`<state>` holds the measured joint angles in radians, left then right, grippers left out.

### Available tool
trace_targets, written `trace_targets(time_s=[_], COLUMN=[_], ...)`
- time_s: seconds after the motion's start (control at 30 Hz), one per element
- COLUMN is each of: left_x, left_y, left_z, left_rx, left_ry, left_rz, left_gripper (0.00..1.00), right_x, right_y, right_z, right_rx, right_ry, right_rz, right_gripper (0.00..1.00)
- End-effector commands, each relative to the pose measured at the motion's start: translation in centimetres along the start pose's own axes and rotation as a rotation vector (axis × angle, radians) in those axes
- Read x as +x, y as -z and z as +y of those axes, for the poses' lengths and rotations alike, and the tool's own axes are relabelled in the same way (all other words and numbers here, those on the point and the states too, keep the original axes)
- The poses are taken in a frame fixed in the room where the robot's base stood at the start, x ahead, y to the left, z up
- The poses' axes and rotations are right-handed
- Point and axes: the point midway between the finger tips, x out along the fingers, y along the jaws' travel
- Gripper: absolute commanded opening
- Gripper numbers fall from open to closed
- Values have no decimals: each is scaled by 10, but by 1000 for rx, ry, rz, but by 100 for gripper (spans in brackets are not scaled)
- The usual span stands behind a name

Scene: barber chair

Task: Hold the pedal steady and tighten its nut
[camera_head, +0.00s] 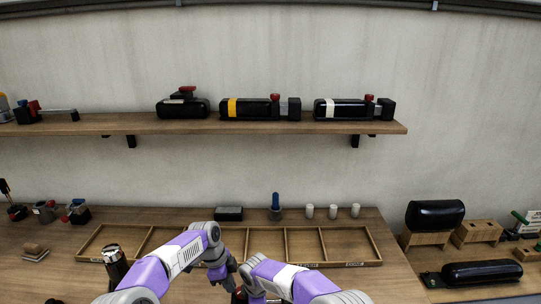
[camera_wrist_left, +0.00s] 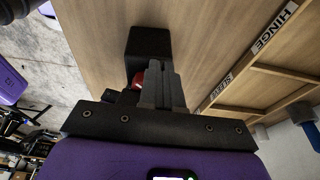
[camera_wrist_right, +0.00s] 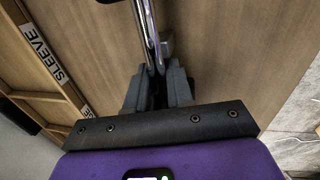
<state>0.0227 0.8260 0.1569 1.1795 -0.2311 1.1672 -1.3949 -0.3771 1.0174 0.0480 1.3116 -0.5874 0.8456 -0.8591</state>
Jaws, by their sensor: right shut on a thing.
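My left gripper (camera_head: 229,273) reaches down at the front middle of the bench. In the left wrist view, its fingers (camera_wrist_left: 161,82) are close together beside a black block (camera_wrist_left: 148,44) and a red part (camera_wrist_left: 138,79), which look like the pedal. I cannot tell whether the pedal is between the fingers. My right gripper is mostly hidden by its own arm in the head view. In the right wrist view, my right gripper (camera_wrist_right: 158,82) is shut on a shiny metal tool (camera_wrist_right: 146,25), whose bar runs away from the fingers. The nut cannot be made out.
A shallow wooden tray (camera_head: 325,228) with labelled compartments lies behind the arms. Black cylinders (camera_head: 435,212) lie at right. A shelf (camera_head: 200,126) above holds several black assemblies. White pegs (camera_head: 333,212) stand behind the tray.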

Motion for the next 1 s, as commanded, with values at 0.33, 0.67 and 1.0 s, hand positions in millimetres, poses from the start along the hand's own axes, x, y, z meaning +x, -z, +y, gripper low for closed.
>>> trace_targets(time_s=[0.33, 0.67, 1.0], left_x=[-42, -59, -60], left_y=[11, 14, 17], left_z=[-2, -1, 4], left_rx=[0, -2, 143], left_ry=[11, 8, -5], left_rz=[3, 0, -70], left_gripper=[0, 0, 0], right_x=[3, 2, 2], right_y=[4, 1, -1], right_z=[-4, -2, -1], right_rx=[-4, 0, 1], right_ry=[10, 5, 3], right_rz=[6, 1, -1], right_gripper=[0, 0, 0])
